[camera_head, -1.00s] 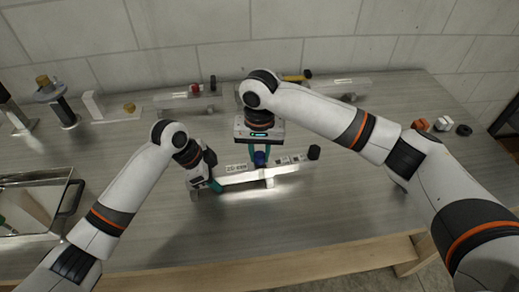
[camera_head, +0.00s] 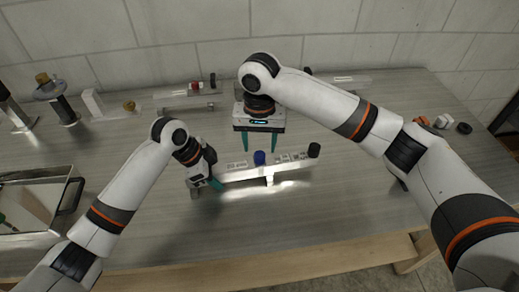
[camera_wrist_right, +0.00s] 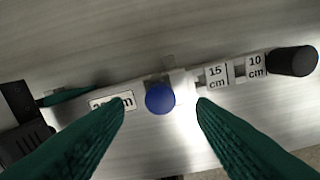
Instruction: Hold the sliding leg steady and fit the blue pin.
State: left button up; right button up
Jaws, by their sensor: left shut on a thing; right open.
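The aluminium leg (camera_head: 235,176) lies across the middle of the table, with printed length labels and a black end cap (camera_head: 314,150) at its right end. The blue pin (camera_head: 260,158) stands on the leg; its round head shows in the right wrist view (camera_wrist_right: 160,98), just right of a partly covered label. How deep it sits is hidden. My left gripper (camera_head: 215,183) is shut on the sliding leg near its left end; the exact contact is partly hidden. My right gripper (camera_head: 260,149) is open and empty above the pin, its fingers (camera_wrist_right: 160,108) either side of the head, apart from it.
A tray with a dark handle (camera_head: 72,195) is at the left edge. Behind stand a white block (camera_head: 92,103), a knobbed post (camera_head: 62,108) and another metal rail (camera_head: 185,106). Small orange and white parts (camera_head: 441,121) lie at the right. The table front is clear.

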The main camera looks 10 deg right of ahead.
aim_at(260, 154)
notch_tip(260, 154, up, 8)
jog(key=shift+r, duration=0.15)
dwell(0.4)
pick_arm(q)
jog(key=o, duration=1.3)
